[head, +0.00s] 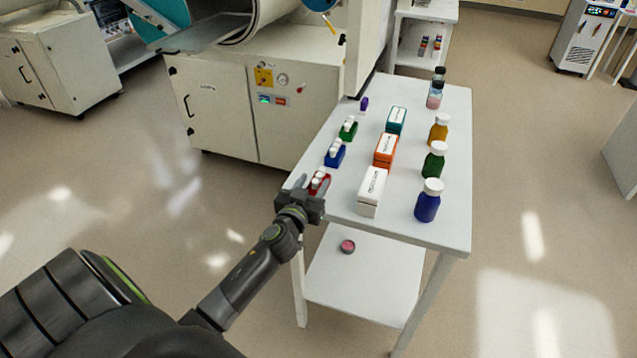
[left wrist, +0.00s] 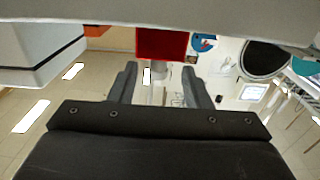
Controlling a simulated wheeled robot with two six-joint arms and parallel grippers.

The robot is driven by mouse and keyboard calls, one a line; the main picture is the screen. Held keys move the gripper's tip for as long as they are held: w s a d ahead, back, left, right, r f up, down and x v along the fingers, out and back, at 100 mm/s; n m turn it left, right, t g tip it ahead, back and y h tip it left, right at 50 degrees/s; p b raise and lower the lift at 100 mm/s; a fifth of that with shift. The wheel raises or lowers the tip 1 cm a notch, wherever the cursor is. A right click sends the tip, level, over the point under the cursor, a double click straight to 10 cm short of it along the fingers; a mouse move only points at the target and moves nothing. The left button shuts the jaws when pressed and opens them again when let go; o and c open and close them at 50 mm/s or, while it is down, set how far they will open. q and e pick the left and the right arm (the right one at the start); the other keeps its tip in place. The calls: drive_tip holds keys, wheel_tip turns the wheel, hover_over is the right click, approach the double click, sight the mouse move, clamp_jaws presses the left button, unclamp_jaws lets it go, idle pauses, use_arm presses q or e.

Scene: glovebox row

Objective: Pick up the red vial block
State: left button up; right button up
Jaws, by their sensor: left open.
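The red vial block (head: 317,186) with white-capped vials stands at the near left edge of the white table. My left gripper (head: 313,190) is at that edge, its fingers open on either side of the block's near part in the head view. In the left wrist view the red block (left wrist: 161,44) shows above and between the two open finger tips (left wrist: 160,70). The fingers hide part of the block in the head view, and I cannot tell whether they touch it. My right gripper is not in view.
A blue vial block (head: 335,156) and a green one (head: 348,130) stand behind. A white box (head: 371,192) and an orange box (head: 385,151) stand to the right, then several bottles, the nearest a blue bottle (head: 428,203). The lower shelf (head: 365,280) holds a small pink round item.

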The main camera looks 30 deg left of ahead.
sight(319, 174)
use_arm(q)
drive_tip(key=x, duration=0.4)
drive_tip(key=shift+w, duration=0.1)
drive_tip(key=shift+d, duration=0.1)
clamp_jaws()
